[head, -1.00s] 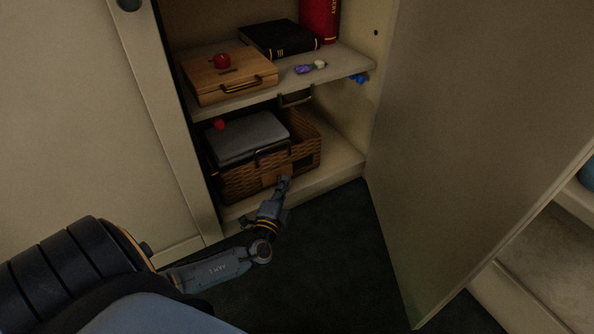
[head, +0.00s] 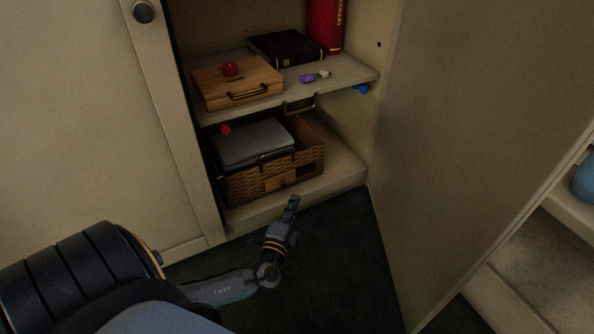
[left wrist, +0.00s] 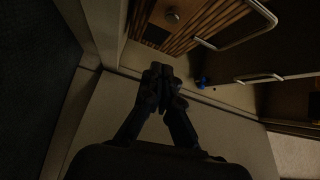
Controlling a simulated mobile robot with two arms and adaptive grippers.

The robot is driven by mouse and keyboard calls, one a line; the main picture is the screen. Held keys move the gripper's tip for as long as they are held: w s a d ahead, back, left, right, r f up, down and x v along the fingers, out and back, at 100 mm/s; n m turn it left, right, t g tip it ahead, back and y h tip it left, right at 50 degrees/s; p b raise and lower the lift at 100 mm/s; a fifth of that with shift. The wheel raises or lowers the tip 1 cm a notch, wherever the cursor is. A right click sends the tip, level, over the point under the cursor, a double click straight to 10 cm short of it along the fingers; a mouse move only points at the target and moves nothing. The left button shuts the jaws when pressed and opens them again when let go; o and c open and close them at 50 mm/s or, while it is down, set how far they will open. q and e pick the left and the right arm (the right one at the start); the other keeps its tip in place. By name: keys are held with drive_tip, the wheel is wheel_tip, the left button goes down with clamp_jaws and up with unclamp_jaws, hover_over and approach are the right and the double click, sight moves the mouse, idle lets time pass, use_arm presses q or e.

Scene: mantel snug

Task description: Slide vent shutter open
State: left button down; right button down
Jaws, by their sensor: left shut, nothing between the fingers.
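A woven-looking box (head: 240,187) sits on the cupboard's bottom shelf. A small plain brown panel (head: 281,180) is on its front, probably the vent shutter. In the left wrist view, dark slats (left wrist: 207,22) show beside a round knob (left wrist: 172,15), which seems to be on this panel. I cannot tell how far the shutter is open. My left gripper (head: 294,202) is shut and empty, in front of and below the panel, apart from it. Its closed fingers also show in the left wrist view (left wrist: 160,78). My right gripper is not in view.
The middle shelf (head: 345,72) holds a wooden box (head: 215,97), a black book (head: 285,48) and a red book (head: 325,22). The open cupboard door (head: 475,130) stands at right. Dark floor lies clear in front.

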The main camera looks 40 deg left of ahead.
use_arm(q)
drive_tip(key=shift+p+v, duration=0.45)
drive_tip(key=shift+v, duration=1.65)
